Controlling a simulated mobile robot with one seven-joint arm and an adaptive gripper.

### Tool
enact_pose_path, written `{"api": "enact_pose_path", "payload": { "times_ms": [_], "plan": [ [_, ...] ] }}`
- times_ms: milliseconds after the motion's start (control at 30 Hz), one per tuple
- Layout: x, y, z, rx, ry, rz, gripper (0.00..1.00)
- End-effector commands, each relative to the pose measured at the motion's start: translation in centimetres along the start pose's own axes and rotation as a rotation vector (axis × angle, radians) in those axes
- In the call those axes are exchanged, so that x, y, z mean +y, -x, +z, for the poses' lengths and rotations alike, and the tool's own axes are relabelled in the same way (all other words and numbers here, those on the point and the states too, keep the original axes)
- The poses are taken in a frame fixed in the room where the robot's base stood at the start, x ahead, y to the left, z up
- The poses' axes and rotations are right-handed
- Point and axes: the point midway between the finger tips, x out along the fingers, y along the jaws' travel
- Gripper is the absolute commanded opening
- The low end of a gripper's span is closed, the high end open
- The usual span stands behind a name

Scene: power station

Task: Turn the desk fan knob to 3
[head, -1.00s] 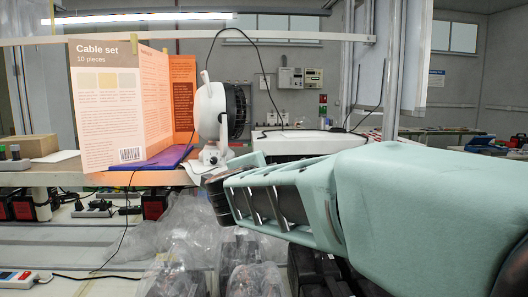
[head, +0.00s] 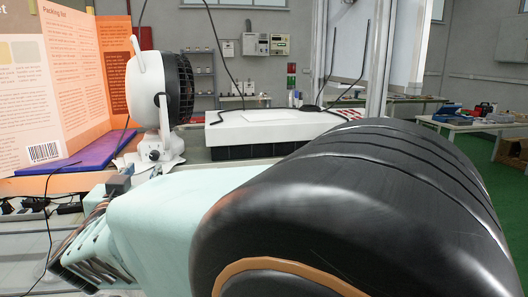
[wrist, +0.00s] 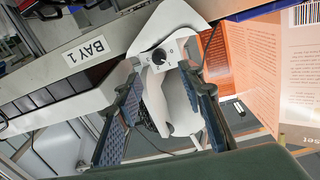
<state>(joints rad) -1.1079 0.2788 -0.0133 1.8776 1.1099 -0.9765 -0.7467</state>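The white desk fan (head: 146,82) stands on the bench at left in the head view, its dark grille facing right. Its dark round knob (head: 154,154) is on the front of the base. In the wrist view the knob (wrist: 159,55) shows as a black dial with small marks around it on the white fan base (wrist: 178,22); I cannot tell which mark it points to. My gripper (wrist: 162,77) is open and empty, with blue-padded fingers either side of the picture's middle. The knob appears between and beyond the fingertips, apparently untouched.
An orange and cream printed board (head: 75,80) and a purple folder (head: 85,152) are left of the fan. A white box (head: 270,127) lies to its right. Dark cables hang nearby.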

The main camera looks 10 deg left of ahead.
Motion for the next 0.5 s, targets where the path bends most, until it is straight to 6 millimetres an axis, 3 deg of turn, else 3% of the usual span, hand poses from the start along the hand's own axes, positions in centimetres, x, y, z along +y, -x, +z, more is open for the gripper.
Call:
{"api": "enact_pose_path", "payload": {
  "times_ms": [300,500],
  "plan": [
    [0.1,-6.0,0.0,0.0,-0.001,0.003,0.36],
    [0.1,-7.6,0.0,-0.001,-0.002,0.001,0.36]
  ]
}}
